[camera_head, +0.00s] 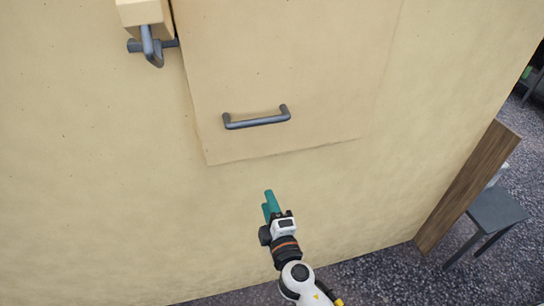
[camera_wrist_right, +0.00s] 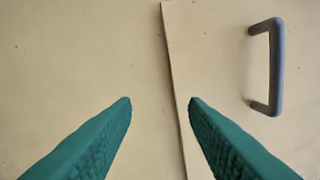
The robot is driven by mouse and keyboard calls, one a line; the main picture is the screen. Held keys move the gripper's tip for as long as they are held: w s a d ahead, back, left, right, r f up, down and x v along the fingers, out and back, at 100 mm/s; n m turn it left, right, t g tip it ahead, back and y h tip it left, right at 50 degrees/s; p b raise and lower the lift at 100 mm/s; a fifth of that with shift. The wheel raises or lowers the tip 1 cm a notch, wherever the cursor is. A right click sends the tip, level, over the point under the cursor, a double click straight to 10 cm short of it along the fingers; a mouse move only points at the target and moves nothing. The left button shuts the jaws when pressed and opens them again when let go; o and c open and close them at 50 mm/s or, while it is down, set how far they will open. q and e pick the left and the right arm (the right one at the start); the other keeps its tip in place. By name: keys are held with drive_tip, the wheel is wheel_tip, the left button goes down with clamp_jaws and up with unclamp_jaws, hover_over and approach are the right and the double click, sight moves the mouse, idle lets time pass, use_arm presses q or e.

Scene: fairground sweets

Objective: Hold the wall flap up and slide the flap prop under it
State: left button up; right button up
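The wall flap (camera_head: 300,65) is a flat beige panel hanging against the beige wall, its lower edge close to the wall. A dark grey bar handle (camera_head: 257,121) sits near that edge. My right gripper (camera_head: 271,202) is below the flap in the head view, with teal fingers. In the right wrist view its fingers (camera_wrist_right: 160,103) are apart with nothing between them. The flap's edge runs past the right finger there, and the handle (camera_wrist_right: 275,66) is further right. A grey metal piece (camera_head: 151,48) is at a beige block at upper left; I cannot tell whether it is the flap prop. My left gripper is out of view.
The wall (camera_head: 100,190) is bare left of and below the flap. A brown wooden post (camera_head: 467,190) stands at the wall's right end. A dark stool (camera_head: 495,210) is beyond it on grey gravelly ground (camera_head: 400,285).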

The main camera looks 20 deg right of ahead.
wheel_tip(320, 180, up, 15)
drive_tip(key=n+t+p, duration=0.1)
drive_tip(key=n+t, duration=0.1)
drive_tip(key=t, duration=0.1)
drive_tip(key=p+x, duration=0.2)
drive_tip(key=x, duration=0.7)
drive_tip(key=shift+d+h+p, duration=0.3)
drive_tip(key=shift+p, duration=0.1)
drive_tip(key=shift+f, duration=0.1)
